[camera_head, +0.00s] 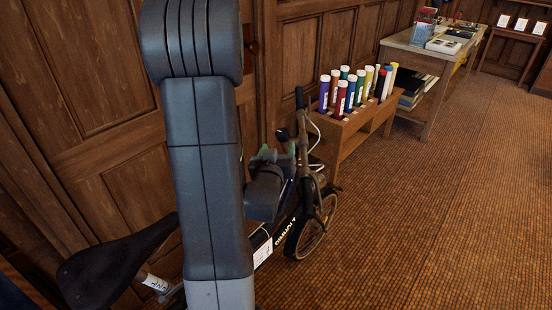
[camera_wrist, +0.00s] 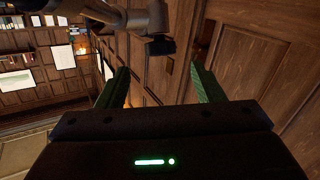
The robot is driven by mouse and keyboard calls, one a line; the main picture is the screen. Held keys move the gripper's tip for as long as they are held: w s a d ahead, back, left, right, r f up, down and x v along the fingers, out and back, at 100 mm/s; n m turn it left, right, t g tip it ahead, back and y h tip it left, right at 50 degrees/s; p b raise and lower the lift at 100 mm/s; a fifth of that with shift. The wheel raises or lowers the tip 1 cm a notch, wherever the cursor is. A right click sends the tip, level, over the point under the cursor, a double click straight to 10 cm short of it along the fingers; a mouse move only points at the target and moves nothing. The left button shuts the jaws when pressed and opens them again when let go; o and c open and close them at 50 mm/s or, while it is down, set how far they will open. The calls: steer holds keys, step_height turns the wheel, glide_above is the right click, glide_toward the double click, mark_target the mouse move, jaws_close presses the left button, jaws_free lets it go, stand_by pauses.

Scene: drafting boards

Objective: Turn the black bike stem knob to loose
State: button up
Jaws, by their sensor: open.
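The bike (camera_head: 285,235) stands against the wood panelling, with its black saddle (camera_head: 112,262) toward me and its handlebar (camera_head: 300,98) at the far end. My gripper (camera_head: 277,149) is beside the handlebar stem in the head view, partly hidden by my arm. In the wrist view my gripper (camera_wrist: 158,70) has its two green fingers wide apart with nothing between them. A dark bar (camera_wrist: 115,14) crosses the top there, with a black block-shaped part (camera_wrist: 160,46) at its end, just beyond the fingertips. I cannot tell whether this part is the stem knob.
A wooden rack (camera_head: 350,125) of several coloured tubes stands just behind the bike's front. A table (camera_head: 425,48) with books is farther back. The wall panelling (camera_head: 90,55) is close on the left. The carpet (camera_head: 430,220) to the right is clear.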

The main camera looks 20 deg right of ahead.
mark_target(283, 131)
steer(key=v, duration=0.2)
steer(key=shift+s+a, duration=0.15)
steer(key=shift+s, duration=0.05)
stand_by(0.4)
steer(key=p+x, duration=0.2)
steer(key=x, duration=1.2)
steer(key=shift+s, duration=0.1)
